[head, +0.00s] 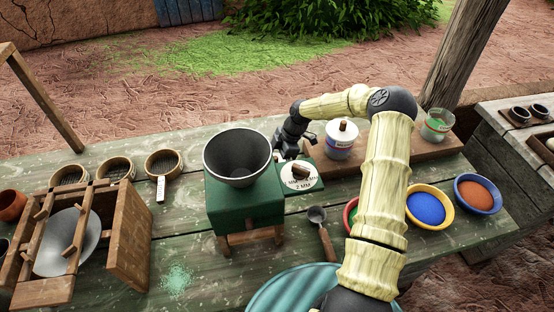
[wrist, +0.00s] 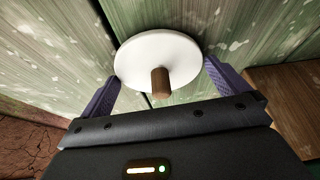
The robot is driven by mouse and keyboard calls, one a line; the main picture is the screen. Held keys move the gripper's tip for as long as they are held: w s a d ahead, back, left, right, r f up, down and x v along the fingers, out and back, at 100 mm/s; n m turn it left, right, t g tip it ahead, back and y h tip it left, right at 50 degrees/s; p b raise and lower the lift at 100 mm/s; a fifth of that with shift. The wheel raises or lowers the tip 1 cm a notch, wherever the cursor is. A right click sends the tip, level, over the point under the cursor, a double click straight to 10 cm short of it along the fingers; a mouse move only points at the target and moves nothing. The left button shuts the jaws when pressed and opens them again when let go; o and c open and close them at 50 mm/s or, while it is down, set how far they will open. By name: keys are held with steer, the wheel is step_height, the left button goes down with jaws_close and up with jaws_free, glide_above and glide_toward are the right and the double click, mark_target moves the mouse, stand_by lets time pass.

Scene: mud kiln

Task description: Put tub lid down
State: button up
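The tub lid (wrist: 140,59) is a white disc with a brown knob (wrist: 160,83), seen in the wrist view over the green planks of the table. It appears to lie on them, knob towards me. My gripper (wrist: 162,72) is open, its purple fingers spread on either side with clear gaps to the knob. The fingertips come close to the lid's rim; contact cannot be told. In the head view my gripper (head: 284,151) is low behind the green mill, and the lid is hidden. A tub with green contents (head: 436,126) stands without a lid on the wooden board.
A white tub with a lid and knob (head: 340,141) stands on the board (head: 400,147) right of my gripper. The green mill (head: 245,202) with its grey hopper is in front. Bowls of blue (head: 426,207) and orange powder (head: 478,194) stand at right. Sieves (head: 116,169) are at left.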

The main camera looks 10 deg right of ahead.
steer(key=shift+w+d+r, duration=0.1)
steer(key=shift+d+r, duration=0.15)
steer(key=shift+r, duration=0.25)
steer(key=b+v, duration=0.1)
steer(key=v, duration=1)
steer(key=shift+b, duration=0.3)
stand_by(0.6)
